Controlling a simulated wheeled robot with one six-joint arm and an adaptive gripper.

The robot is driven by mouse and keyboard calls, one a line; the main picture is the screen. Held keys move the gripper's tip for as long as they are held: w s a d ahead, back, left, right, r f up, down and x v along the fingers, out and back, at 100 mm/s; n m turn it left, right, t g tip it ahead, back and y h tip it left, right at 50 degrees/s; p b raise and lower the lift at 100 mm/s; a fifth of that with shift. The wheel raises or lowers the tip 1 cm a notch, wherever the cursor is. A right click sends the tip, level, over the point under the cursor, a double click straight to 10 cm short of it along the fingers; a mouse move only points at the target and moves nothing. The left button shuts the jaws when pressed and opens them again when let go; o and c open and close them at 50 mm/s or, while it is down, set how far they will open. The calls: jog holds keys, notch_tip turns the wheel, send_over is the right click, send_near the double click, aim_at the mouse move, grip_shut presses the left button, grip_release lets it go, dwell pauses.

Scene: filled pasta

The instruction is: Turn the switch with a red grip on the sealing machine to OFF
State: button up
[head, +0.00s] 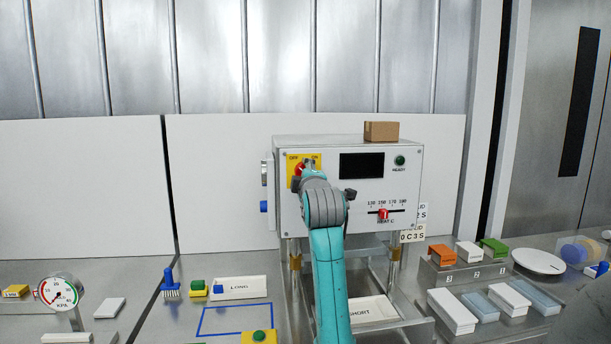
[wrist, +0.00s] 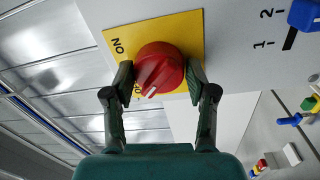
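The sealing machine (head: 350,222) is a pale box with a yellow switch plate (head: 291,160) at its upper left, marked OFF on the left and ON on the right. The red-grip switch (wrist: 160,68) shows fully in the wrist view. Its white mark points down and slightly left there, toward the side of the OFF label, which a finger partly hides. The ON label (wrist: 119,46) is clear. My gripper (wrist: 160,76) has one finger on each side of the red grip, apparently touching it. In the head view my arm covers much of the switch (head: 298,169).
A brown box (head: 381,131) sits on the machine top. A dark display (head: 361,166), green READY lamp (head: 400,160) and red heat slider (head: 383,213) are to the right. A blue knob (head: 264,206) sticks out at the machine's left side.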

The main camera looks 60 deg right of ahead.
jog(key=o, duration=0.3)
jog(key=shift+a, duration=0.1)
jog(key=v, duration=1.2)
jog(key=shift+w, duration=0.1)
